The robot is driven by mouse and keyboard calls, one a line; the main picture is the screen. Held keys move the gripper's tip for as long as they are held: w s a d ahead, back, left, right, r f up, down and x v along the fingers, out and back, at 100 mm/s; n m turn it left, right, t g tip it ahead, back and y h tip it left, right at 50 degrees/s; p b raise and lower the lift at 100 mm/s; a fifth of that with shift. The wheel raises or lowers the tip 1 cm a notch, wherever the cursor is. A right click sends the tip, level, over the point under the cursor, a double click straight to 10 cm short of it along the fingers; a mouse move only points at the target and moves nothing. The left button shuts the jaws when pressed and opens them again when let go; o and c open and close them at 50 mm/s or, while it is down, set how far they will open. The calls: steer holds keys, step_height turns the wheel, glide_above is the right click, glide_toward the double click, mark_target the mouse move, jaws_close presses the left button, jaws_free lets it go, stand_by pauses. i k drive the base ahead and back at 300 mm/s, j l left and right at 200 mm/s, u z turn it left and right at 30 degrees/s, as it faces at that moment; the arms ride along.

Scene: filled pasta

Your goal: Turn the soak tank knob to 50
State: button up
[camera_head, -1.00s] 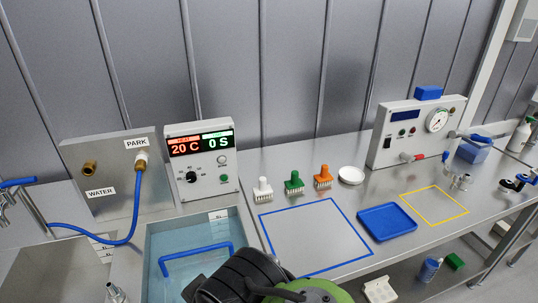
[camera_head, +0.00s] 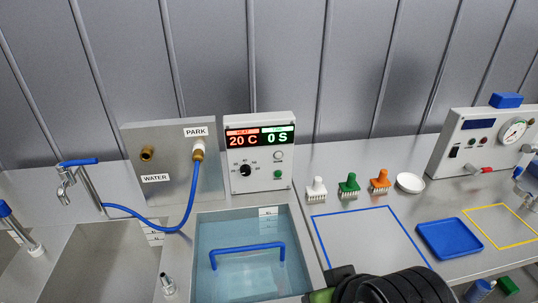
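The soak tank control panel (camera_head: 258,150) stands upright behind the tank, with a red display reading 20 C and a green one reading 0 S. Its black knob (camera_head: 245,170) sits on the left of the panel face, under the red display, with small number marks around it. The marks are too small to read surely, as is the knob's pointer. The soak tank (camera_head: 213,222) lies below the panel, filled with clear water, with a blue handle (camera_head: 247,248) in it. My gripper is not in view; only dark and green parts of my arm show at the bottom edge, apart from the knob.
A pale button (camera_head: 278,155) and a green button (camera_head: 278,174) are right of the knob. White, green (camera_head: 349,184) and orange brushes stand farther right. A blue hose (camera_head: 150,222) and a tap (camera_head: 75,185) are left. The space before the panel is clear.

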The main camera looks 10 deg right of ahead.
mark_target(244, 169)
steer(key=i+j+u, duration=0.1)
steer(key=j, duration=0.25)
steer(key=i+j+u, duration=0.1)
steer(key=j, duration=0.25)
steer(key=i+j+u, duration=0.1)
steer(key=j, duration=0.25)
steer(key=i+j+u, duration=0.1)
steer(key=j, duration=0.25)
steer(key=i, duration=0.1)
